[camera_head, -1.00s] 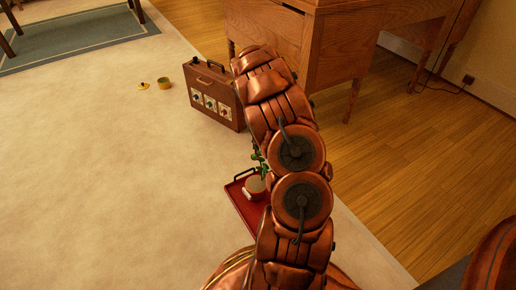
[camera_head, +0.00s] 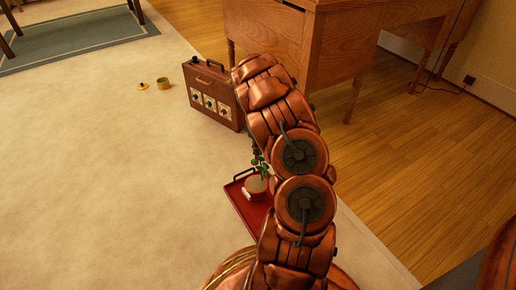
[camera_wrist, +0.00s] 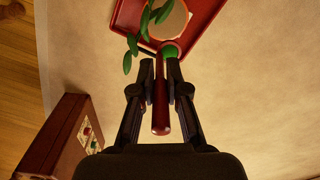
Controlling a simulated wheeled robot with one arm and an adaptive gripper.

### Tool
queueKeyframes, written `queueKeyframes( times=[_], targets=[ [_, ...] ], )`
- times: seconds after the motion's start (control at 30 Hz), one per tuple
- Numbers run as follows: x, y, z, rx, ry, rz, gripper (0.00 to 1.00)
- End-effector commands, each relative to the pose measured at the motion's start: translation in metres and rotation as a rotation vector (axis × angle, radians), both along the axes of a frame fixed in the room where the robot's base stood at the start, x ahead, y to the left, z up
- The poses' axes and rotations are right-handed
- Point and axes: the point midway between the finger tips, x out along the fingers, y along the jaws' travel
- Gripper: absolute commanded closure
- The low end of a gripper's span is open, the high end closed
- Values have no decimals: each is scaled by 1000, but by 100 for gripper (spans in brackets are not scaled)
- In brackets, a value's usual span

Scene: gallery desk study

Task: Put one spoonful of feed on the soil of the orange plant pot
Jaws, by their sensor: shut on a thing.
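The plant pot (camera_head: 255,195), reddish-orange with pale soil, stands on a red tray (camera_head: 235,189). A plant (camera_head: 261,168) with green leaves grows in it. In the wrist view the pale soil (camera_wrist: 170,22) is at the top, partly hidden by leaves (camera_wrist: 131,44). My gripper (camera_wrist: 159,68) is shut on a spoon (camera_wrist: 160,112) with a dark red handle. The spoon's green end (camera_wrist: 171,51) overlaps the near edge of the pot in this view. I cannot tell its height, or whether the green is the bowl or feed. My arm mostly hides the gripper in the head view.
A brown case (camera_head: 214,82) with small panels stands left of my arm; it also shows in the wrist view (camera_wrist: 62,135). An open yellowish tin (camera_head: 163,84) and a yellow lid (camera_head: 142,87) lie beyond. A wooden desk (camera_head: 330,45) stands behind.

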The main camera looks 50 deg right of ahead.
Motion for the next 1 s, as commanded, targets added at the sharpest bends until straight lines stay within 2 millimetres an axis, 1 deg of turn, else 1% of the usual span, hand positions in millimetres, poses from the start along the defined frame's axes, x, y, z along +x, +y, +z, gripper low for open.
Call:
queueKeyframes(
  times=[0.27,0.37,0.67,1.0],
  targets=[
    [-7,-1,2,34,-71,-3,100],
    [-10,-3,-3,43,-100,-3,100],
    [-16,-6,-7,72,-183,-2,100],
    [-23,-7,-6,99,-249,-1,100]
  ],
)
